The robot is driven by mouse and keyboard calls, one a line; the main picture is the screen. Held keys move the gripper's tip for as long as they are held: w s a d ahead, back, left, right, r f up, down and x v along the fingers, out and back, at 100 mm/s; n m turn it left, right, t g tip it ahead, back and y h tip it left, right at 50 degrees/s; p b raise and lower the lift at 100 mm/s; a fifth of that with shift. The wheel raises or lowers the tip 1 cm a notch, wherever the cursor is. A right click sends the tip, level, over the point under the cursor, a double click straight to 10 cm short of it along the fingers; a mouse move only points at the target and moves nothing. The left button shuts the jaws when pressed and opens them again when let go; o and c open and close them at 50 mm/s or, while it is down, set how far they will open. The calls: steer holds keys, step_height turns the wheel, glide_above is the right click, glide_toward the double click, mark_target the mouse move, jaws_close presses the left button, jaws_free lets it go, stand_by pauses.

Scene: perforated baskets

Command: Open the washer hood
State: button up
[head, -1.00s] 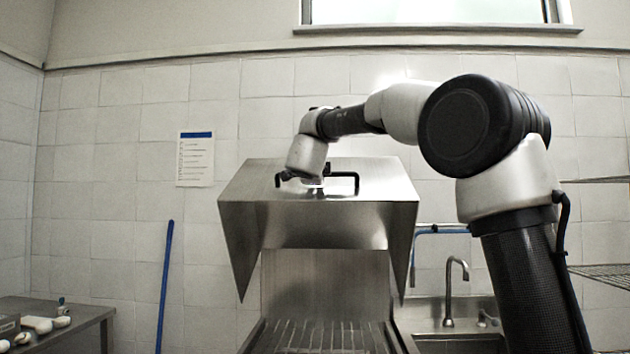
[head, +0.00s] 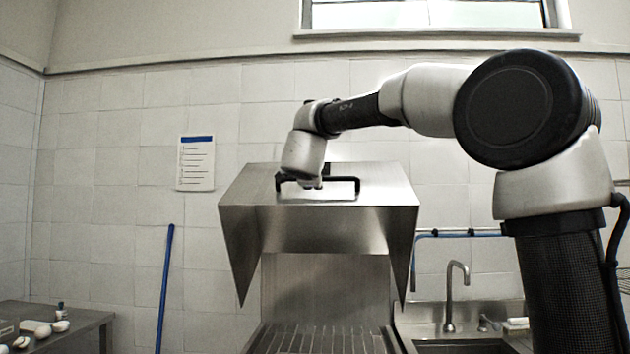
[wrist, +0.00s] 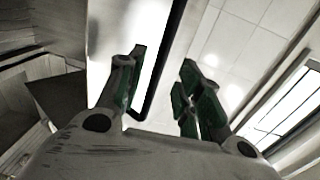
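The washer hood (head: 320,228) is a steel cover raised above the slatted washer bed (head: 322,338), with open space between them. A black bar handle (head: 345,180) is fixed on its sloped front face. My gripper (head: 312,185) is at the left part of this handle, and my wrist hides some of it. In the wrist view my gripper (wrist: 160,95) has its two green-padded fingers apart. The black handle (wrist: 158,75) runs between them, closer to the left finger. Whether a finger touches it cannot be told.
A sink with a faucet (head: 455,295) is right of the washer. A side table (head: 85,325) with small pale items is at the lower left. A blue pole (head: 165,285) leans on the tiled wall. A notice (head: 196,163) hangs above.

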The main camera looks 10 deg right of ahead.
steer(key=v, duration=0.5)
steer(key=shift+s+a, duration=0.1)
steer(key=shift+s, duration=0.3)
steer(key=shift+r, duration=0.1)
